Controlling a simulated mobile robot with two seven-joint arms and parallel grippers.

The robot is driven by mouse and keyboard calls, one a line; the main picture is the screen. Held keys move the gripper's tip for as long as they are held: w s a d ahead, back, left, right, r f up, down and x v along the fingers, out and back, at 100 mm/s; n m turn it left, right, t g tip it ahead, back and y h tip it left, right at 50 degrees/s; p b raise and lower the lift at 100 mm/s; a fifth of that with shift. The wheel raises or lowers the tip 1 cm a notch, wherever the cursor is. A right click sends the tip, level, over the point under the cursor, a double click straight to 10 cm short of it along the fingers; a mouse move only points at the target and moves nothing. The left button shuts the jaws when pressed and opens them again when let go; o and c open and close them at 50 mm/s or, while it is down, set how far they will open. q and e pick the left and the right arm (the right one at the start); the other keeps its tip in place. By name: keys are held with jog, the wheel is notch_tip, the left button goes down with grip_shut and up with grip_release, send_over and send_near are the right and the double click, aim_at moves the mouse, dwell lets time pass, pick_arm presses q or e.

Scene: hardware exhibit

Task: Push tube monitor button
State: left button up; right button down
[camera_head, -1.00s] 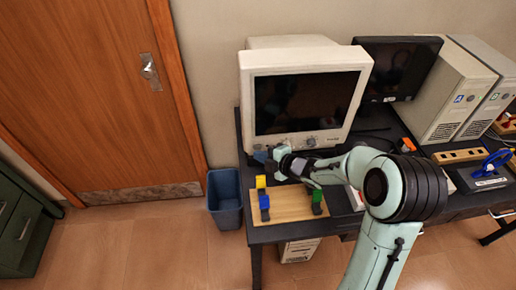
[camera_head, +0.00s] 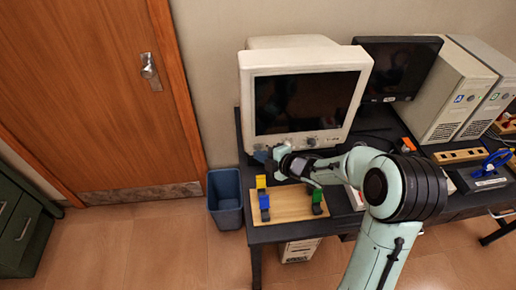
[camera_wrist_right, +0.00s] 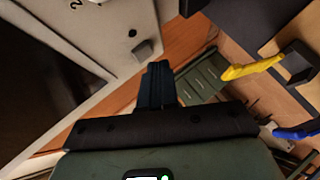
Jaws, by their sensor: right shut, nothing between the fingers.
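The tube monitor (camera_head: 355,68), beige with a dark screen, stands at the back left of the table. My right gripper (camera_head: 264,156) is at the lower left of its front, with its shut fingers pointing left. In the right wrist view the bezel (camera_wrist_right: 98,88) fills the left side. A small grey button (camera_wrist_right: 143,50) sticks out of it near a dark round spot. The shut, empty dark fingers (camera_wrist_right: 155,84) end right beside the button; I cannot tell whether they touch it. In the head view my arm and gripper hide the button. My left gripper is not in view.
A wooden board (camera_head: 290,212) with yellow, blue and green pieces lies in front of the monitor, below my right wrist. A flat black monitor (camera_head: 398,65) and computer towers (camera_head: 452,92) stand to the right. A blue bin (camera_head: 225,200) stands on the floor left of the table.

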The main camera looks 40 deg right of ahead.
jog(key=shift+w+d, duration=0.1)
jog(key=shift+w+d, duration=0.15)
jog(key=shift+w, duration=0.25)
dwell(0.4)
jog(key=shift+s+a+b, duration=0.25)
jog(key=shift+s+b, duration=0.1)
jog(key=shift+s, duration=0.25)
